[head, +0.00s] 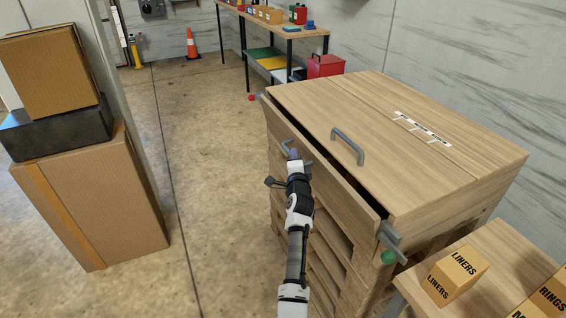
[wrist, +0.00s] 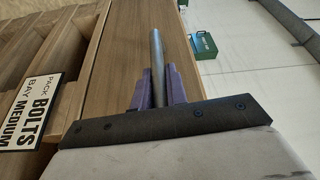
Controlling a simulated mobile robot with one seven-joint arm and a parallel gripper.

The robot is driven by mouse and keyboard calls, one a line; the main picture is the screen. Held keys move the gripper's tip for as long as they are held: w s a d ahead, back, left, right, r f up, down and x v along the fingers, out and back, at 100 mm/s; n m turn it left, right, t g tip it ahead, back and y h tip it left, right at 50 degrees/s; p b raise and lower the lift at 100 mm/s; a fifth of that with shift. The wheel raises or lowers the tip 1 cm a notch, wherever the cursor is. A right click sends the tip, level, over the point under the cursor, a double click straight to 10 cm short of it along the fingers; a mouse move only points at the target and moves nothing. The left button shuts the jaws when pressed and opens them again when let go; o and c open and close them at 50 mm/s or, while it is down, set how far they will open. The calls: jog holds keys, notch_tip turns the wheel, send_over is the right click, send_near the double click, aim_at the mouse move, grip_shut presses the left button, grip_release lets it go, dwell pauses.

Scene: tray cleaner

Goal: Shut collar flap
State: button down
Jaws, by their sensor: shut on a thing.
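The collar flap (head: 335,194) is the long wooden board along the front of the pallet crate (head: 455,165). Its top edge stands a little out from the crate, with a dark gap between. My gripper (head: 292,154) is at the flap's grey handle (head: 285,147), on the outer side of the board. In the wrist view my purple fingers (wrist: 155,88) are closed on the grey handle bar (wrist: 156,50), with the wooden flap (wrist: 118,60) behind it. The lower part of the handle is hidden by the fingers.
The crate's lid has a second grey handle (head: 347,146). A grey end fitting (head: 391,240) with a green knob (head: 388,258) is at the near corner; a red knob (head: 251,98) is at the far corner. A small table (head: 475,300) with boxes stands close right.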

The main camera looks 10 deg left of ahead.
jog(key=shift+w+d+r+m, duration=0.5)
jog(key=shift+d+r+m, duration=0.1)
jog(key=shift+r, duration=0.05)
jog(key=shift+w+d+r, duration=0.2)
jog(key=shift+w+d, duration=0.25)
jog(key=shift+d, duration=0.2)
jog(key=c, duration=1.4)
grip_release()
jog(key=shift+d+f, duration=0.1)
jog(key=shift+f, duration=0.1)
jog(key=shift+s+f, duration=0.1)
jog(key=shift+s, duration=0.35)
jog(key=b, duration=0.2)
send_near(304, 151)
jog(key=v, duration=0.4)
jog(key=shift+s+r, duration=0.2)
